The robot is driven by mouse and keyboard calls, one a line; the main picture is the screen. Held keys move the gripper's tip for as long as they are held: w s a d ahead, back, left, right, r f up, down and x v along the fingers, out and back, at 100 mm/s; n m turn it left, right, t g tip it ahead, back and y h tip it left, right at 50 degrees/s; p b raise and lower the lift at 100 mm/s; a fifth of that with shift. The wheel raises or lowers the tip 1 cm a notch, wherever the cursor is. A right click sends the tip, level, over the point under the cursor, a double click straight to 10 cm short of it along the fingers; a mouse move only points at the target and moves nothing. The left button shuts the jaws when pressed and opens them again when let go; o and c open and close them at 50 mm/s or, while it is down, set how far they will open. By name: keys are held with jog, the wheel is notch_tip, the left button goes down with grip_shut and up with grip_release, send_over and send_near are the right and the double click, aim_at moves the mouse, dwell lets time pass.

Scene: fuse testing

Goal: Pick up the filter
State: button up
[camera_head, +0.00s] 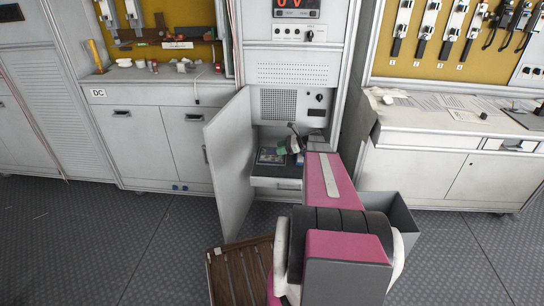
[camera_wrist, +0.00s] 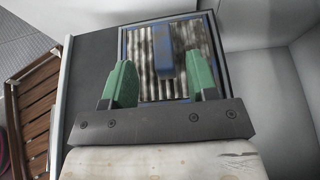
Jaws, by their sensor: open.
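The filter (camera_wrist: 150,50) is a square pleated panel in a dark frame with a blue bar-like handle (camera_wrist: 165,64) across its middle. It lies on a dark surface inside the open cabinet (camera_head: 266,136), where it shows small in the head view (camera_head: 270,155). My gripper (camera_wrist: 162,82) is open, with its two green fingers over the filter in the wrist view. The blue handle appears between and beyond the fingertips; I cannot tell if they touch anything. In the head view my gripper (camera_head: 288,146) is partly hidden by my arm.
The cabinet door (camera_head: 230,155) stands open at the left. A slatted brown wooden crate or pallet (camera_head: 240,272) is on the floor in front, also at the left in the wrist view (camera_wrist: 32,105). A grey bin (camera_head: 398,222) stands right of my arm. Counters flank the cabinet.

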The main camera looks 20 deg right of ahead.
aim_at(272, 149)
jog(key=x, duration=0.5)
jog(key=shift+w+d+f, duration=0.1)
jog(key=shift+w+d, duration=0.05)
grip_shut()
